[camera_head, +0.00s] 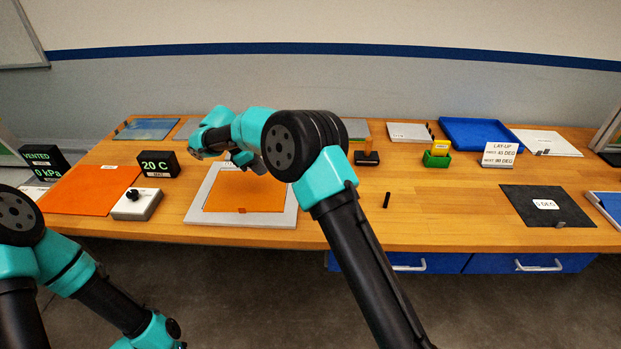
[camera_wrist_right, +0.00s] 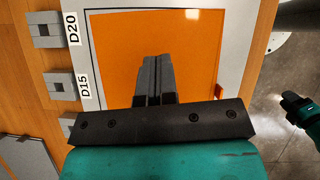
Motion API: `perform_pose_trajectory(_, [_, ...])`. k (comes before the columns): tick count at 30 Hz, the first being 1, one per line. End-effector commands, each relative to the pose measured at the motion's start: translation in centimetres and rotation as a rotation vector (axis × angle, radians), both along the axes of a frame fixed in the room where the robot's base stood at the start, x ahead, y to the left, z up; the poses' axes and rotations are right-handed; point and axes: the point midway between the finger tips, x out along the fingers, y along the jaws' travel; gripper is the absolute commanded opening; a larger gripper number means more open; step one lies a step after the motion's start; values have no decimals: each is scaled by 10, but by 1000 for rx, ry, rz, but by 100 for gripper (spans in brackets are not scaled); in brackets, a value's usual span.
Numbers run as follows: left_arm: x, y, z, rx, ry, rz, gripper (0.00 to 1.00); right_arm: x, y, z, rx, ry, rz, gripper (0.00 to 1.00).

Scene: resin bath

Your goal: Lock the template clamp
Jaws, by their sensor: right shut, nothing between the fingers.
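An orange sheet (camera_head: 245,198) lies on a light grey plate (camera_head: 200,211) at the table's front edge; the sheet also fills the middle of the right wrist view (camera_wrist_right: 120,45). My right gripper (camera_wrist_right: 157,60) is shut and empty, its fingers over the sheet. In the head view its hand shows above the plate's far side, partly hidden by the arm. Grey blocks with square holes stand along the plate's edge beside the labels D20 (camera_wrist_right: 72,29) and D15 (camera_wrist_right: 83,87). I cannot tell which part is the template clamp.
A white box with a black knob (camera_head: 136,204) and a 20 C display (camera_head: 158,164) stand left of the plate. A second orange sheet (camera_head: 90,190) lies farther left. A short black rod (camera_head: 387,200) lies right of the plate, with clear wood around it.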

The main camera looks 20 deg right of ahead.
Motion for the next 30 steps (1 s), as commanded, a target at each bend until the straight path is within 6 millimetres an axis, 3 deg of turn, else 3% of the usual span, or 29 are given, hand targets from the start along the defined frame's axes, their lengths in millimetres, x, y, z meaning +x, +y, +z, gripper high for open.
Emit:
perform_pose_trajectory(6, [0, 0, 0, 0, 0, 0, 43, 14, -14, 14, -148, -7, 33, 0])
perform_pose_trajectory(19, [0, 0, 0, 0, 0, 0, 43, 15, -16, 15, -164, -8, 36, 0])
perform_pose_trajectory(30, [0, 0, 0, 0, 0, 0, 43, 11, -39, -13, -163, -7, 35, 0])
